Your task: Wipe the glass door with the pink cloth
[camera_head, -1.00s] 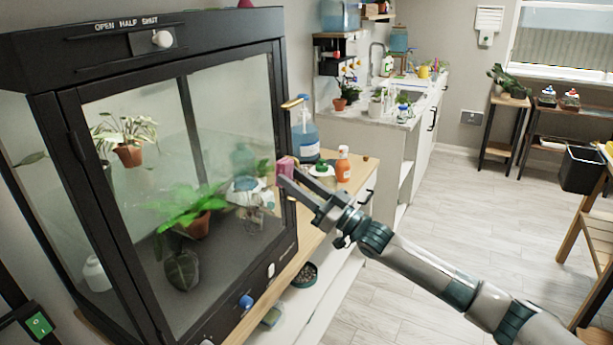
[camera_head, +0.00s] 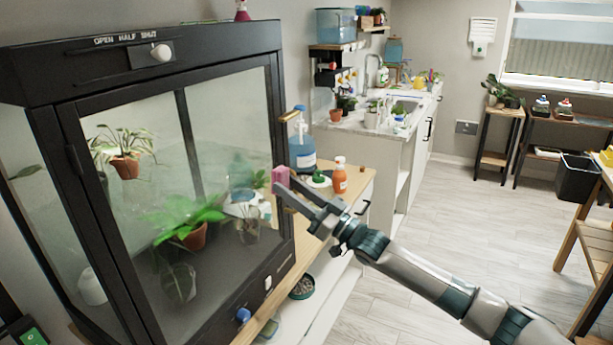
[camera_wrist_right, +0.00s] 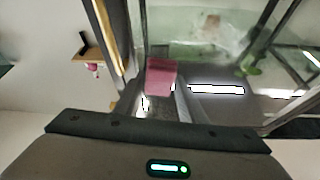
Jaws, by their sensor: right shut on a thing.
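The glass door (camera_head: 140,110) is the front of a black-framed plant cabinet at the left of the head view, and it looks closed. Its glass appears hazy in places, and a brass-coloured handle (camera_head: 291,115) is on its right edge. My right gripper (camera_head: 279,187) is shut on the pink cloth (camera_head: 280,175), a small folded block at the door's right side. The cloth also shows in the right wrist view (camera_wrist_right: 161,76), in front of the glass. I cannot tell whether it touches the glass. My left gripper is not in view.
Potted plants (camera_head: 195,235) stand inside the cabinet. A blue jug (camera_head: 302,150) and an orange bottle (camera_head: 339,175) stand on the wooden top just right of the door, near my right gripper. The floor (camera_head: 410,270) at right is largely clear.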

